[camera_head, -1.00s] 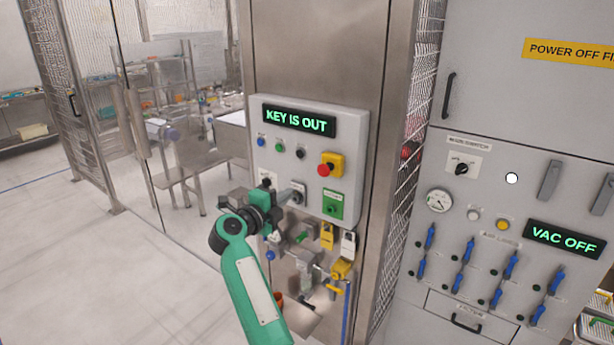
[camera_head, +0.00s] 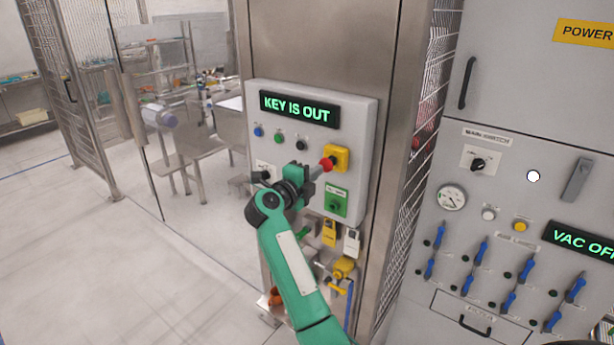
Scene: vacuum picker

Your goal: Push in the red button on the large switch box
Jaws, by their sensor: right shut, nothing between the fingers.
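The large switch box (camera_head: 362,121) is a light grey box on a steel column, with a lit display reading "KEY IS OUT" (camera_head: 299,109). The red button (camera_head: 327,164) sticks out from a yellow housing (camera_head: 341,156) on the box's right side. My right gripper (camera_head: 318,171) is shut and empty, its tip at the red button's lower left. I cannot tell whether the tip touches the button. The green arm comes up from below and hides part of the box's lower left. My left gripper is not in view.
Blue, green and black small buttons (camera_head: 279,137) sit under the display. A green switch plate (camera_head: 336,201) is below the red button, with padlocks and valves (camera_head: 342,268) under the box. A grey cabinet (camera_head: 521,110) stands right, a mesh fence (camera_head: 417,140) between.

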